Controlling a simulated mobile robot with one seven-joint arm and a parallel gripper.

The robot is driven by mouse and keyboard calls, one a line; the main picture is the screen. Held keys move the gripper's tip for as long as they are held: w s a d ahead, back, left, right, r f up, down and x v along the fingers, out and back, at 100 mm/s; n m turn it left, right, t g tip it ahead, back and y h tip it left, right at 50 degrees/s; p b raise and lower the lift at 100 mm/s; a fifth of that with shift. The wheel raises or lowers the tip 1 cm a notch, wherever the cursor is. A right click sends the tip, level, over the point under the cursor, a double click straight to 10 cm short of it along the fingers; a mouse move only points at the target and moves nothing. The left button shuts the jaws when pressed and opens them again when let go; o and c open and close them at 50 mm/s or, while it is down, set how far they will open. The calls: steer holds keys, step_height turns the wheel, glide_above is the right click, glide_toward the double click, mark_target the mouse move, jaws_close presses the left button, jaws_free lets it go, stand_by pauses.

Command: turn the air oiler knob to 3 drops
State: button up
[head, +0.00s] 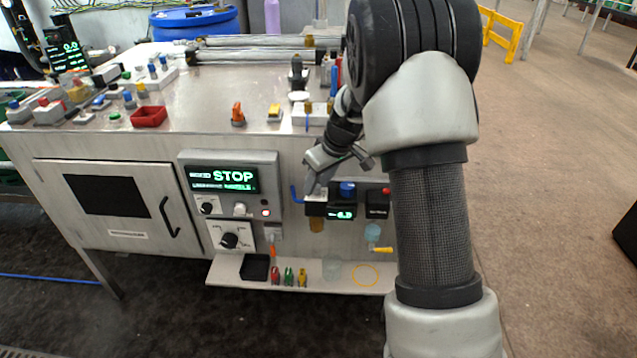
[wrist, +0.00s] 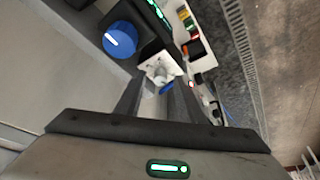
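My gripper (head: 335,172) hangs above the left end of the air unit on the machine's front. Its fingers are apart, with a gap between them in the wrist view (wrist: 160,88). Beyond that gap is a white block (wrist: 151,62) with a small clear, dome-like knob (wrist: 160,74), which looks like the oiler top. I cannot tell whether a finger touches it. An amber bowl (head: 317,225) hangs below this end. A blue knob (head: 347,189) with a white mark stands beside it, also in the wrist view (wrist: 120,39). The drop setting is not readable.
A lit display (head: 343,215) sits under the blue knob. A blue hose fitting (head: 296,195) is at the unit's left. A clear bowl (head: 373,232) with a yellow lever (head: 382,250) hangs at right. The control panel (head: 230,158) reads STOP. A shelf (head: 225,270) runs below.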

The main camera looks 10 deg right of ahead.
jaws_close()
